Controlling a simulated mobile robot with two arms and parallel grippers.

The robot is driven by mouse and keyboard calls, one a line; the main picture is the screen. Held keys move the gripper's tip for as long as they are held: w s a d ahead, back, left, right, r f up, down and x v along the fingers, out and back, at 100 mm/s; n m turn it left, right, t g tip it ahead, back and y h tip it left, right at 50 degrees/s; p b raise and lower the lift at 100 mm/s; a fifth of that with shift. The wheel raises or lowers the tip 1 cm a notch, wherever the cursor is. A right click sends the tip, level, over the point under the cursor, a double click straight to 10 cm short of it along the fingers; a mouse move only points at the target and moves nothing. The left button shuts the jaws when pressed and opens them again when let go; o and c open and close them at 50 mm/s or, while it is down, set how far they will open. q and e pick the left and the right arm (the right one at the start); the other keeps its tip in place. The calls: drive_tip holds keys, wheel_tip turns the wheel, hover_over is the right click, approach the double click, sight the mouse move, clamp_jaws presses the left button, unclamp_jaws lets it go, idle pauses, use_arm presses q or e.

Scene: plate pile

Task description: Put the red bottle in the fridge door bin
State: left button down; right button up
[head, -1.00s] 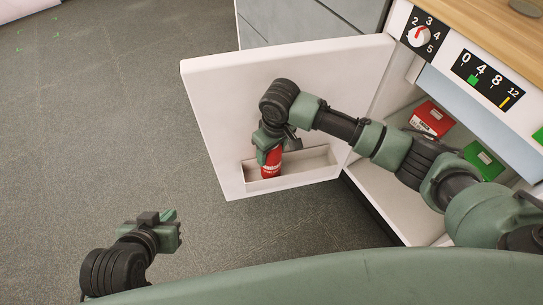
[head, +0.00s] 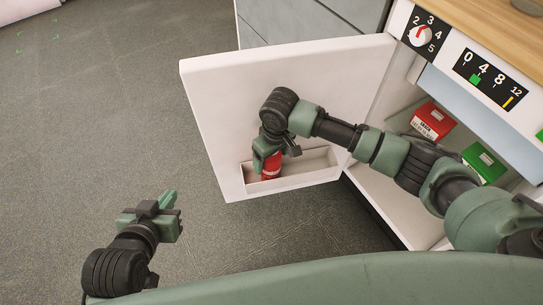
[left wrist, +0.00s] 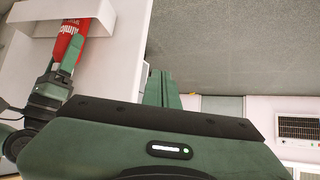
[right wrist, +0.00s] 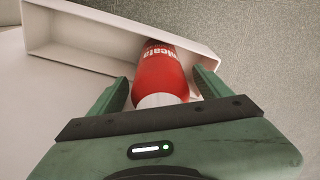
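The red bottle (head: 271,166) stands in the white bin (head: 310,167) on the inside of the open fridge door (head: 225,100). The right wrist view shows its red body (right wrist: 160,75) and white top, with its lower end inside the bin (right wrist: 85,45). My right gripper (right wrist: 160,76) is around the bottle's upper part, one finger on each side, with a small gap at each side. It is open. My left gripper (head: 170,200) is empty, its fingers (left wrist: 160,88) together, out over the floor. The bottle also shows in the left wrist view (left wrist: 69,45).
The fridge interior holds a red box (head: 431,121) and a green box (head: 484,163). A panel with dials (head: 485,80) and a wooden top (head: 500,30) are above. Grey floor (head: 100,120) is clear left of the door. My right arm crosses in front of the opening.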

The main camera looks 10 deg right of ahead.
drive_tip(key=r, duration=0.2)
drive_tip(key=r+p, duration=0.1)
drive_tip(key=r, duration=0.1)
drive_tip(key=r+p, duration=0.1)
drive_tip(key=r, duration=0.1)
drive_tip(key=shift+s+d+r, duration=0.2)
drive_tip(key=shift+s+r, duration=0.1)
drive_tip(key=r, duration=0.1)
drive_tip(key=r+p, duration=0.1)
drive_tip(key=r, duration=0.1)
drive_tip(key=r+p, duration=0.1)
drive_tip(key=shift+s+d+r, duration=0.1)
drive_tip(key=shift+s+r, duration=0.15)
use_arm(q)
drive_tip(key=s+a+f+g, duration=0.1)
drive_tip(key=s+a+g, duration=0.1)
drive_tip(key=s, duration=0.4)
drive_tip(key=s+a+f+g+y, duration=0.1)
drive_tip(key=s+f+g, duration=0.1)
drive_tip(key=s+g, duration=0.2)
drive_tip(key=shift+s+a+f+g+y, duration=0.3)
drive_tip(key=shift+s+a, duration=0.1)
drive_tip(key=shift+s, duration=0.5)
use_arm(e)
drive_tip(key=shift+r, duration=0.5)
